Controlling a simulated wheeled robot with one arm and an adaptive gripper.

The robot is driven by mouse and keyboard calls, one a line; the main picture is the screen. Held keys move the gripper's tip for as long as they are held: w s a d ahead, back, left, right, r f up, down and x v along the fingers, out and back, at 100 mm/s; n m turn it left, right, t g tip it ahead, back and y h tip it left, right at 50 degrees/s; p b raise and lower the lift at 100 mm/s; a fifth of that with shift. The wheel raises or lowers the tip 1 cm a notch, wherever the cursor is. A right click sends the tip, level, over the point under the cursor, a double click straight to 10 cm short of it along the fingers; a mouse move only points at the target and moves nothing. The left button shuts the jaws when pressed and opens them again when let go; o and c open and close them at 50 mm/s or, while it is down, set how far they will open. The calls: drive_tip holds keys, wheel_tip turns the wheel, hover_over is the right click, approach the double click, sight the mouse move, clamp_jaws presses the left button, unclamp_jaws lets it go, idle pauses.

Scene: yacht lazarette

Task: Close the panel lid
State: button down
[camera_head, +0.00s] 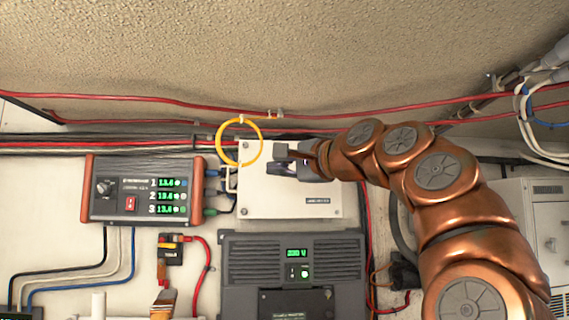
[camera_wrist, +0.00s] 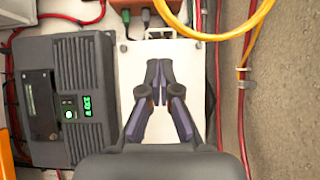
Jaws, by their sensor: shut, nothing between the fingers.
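The panel lid (camera_head: 285,205) is a pale, nearly square plate with a small dark label and corner screws, in the middle of the head view. It also fills the middle of the wrist view (camera_wrist: 187,56). It looks flat over its box, but I cannot tell whether a gap remains at its edges. My gripper (camera_head: 280,161) is in front of the lid's upper part, its fingers together and empty. In the wrist view my gripper's fingertips (camera_wrist: 158,66) meet over the lid. I cannot tell whether they touch it. My gripper and wrist hide part of the lid.
A yellow cable loop (camera_head: 220,141) hangs over the lid's upper left corner. A copper-sided meter box (camera_head: 140,207) is on the left, and a dark unit with a green display (camera_head: 250,262) is just below. Red cables (camera_head: 160,99) run above.

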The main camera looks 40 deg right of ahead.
drive_tip(key=w+p, duration=0.2)
drive_tip(key=w, duration=0.7)
drive_tip(key=shift+w+d, duration=0.15)
drive_tip(key=shift+w, duration=0.05)
